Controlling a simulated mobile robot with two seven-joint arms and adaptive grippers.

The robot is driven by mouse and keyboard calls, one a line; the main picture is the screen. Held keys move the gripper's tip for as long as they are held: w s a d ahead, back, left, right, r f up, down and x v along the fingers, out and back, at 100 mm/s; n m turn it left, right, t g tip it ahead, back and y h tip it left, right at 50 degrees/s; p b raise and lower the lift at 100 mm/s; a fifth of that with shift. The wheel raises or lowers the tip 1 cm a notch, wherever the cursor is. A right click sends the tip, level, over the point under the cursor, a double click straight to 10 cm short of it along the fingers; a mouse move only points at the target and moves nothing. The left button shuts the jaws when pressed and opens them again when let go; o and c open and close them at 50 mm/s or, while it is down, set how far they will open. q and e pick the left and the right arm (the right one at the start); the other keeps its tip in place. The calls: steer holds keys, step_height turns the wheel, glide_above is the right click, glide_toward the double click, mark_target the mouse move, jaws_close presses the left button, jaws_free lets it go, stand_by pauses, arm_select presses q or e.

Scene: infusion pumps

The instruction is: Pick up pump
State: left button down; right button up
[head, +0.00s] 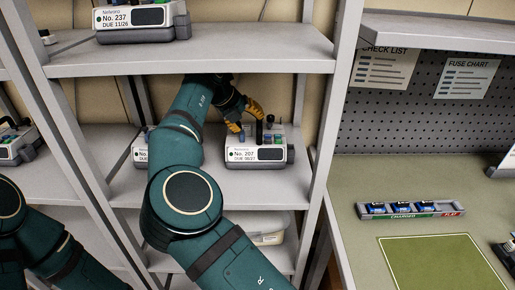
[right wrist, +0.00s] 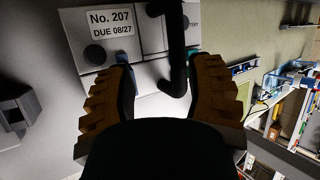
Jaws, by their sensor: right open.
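A white and grey pump labelled No. 207, DUE 08/27 (head: 255,154) stands on the middle shelf in the head view, with a black upright handle (head: 259,132) on it. My right gripper (head: 247,118) is at the pump's top left, beside the handle. In the right wrist view the pump (right wrist: 110,50) lies just beyond the orange-padded fingers (right wrist: 160,85). The fingers are apart, and the black handle (right wrist: 176,50) shows between and beyond them. I cannot tell whether they touch it. My left arm shows at the lower left of the head view; its gripper is out of frame.
Another pump, No. 237 (head: 130,22), stands on the upper shelf (head: 190,62). A pump (head: 140,150) is partly hidden behind my right arm. Shelf posts stand on both sides. A bench at right holds a tray with blue items (head: 450,208) and a green mat (head: 440,262).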

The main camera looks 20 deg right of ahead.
steer(key=d, duration=0.2)
steer(key=w+d+f, duration=0.1)
steer(key=shift+d, duration=0.2)
steer(key=shift+w, duration=0.1)
jaws_close()
steer(key=shift+r, duration=0.1)
